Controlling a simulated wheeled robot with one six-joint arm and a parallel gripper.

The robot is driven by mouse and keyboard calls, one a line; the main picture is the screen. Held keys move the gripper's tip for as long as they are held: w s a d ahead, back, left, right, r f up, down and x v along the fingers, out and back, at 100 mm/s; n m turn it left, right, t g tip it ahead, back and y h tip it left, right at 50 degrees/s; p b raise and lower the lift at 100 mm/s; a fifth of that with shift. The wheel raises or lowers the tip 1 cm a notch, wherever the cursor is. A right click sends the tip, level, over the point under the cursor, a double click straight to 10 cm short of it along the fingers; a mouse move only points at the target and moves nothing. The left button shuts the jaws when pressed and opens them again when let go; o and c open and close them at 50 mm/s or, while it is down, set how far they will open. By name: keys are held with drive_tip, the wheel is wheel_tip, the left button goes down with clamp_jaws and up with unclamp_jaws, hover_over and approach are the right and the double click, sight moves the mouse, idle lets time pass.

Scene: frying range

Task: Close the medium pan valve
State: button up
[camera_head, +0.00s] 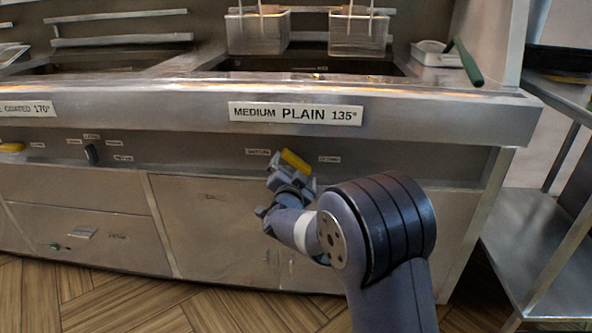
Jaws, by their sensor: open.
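The medium pan valve has a yellow handle (295,161) on the fryer front, below the "MEDIUM PLAIN 135°" label (296,114). The handle is tilted, its upper end to the left and its lower end to the right. My gripper (279,168) is open right at the handle, at its left and lower side. It partly hides the handle's mount. I cannot tell whether the fingers touch the handle or stand around it.
Another yellow handle (12,147) lies level at the far left. A dark switch (91,154) sits between them. The fryer's steel ledge (420,112) juts out above the valve. Two baskets hang above the medium pan. A steel shelf (530,235) stands at right.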

sight(296, 165)
drive_tip(key=shift+w+d, duration=0.1)
drive_tip(key=shift+w, duration=1.4)
drive_tip(key=shift+c, duration=0.4)
drive_tip(key=c, duration=0.6)
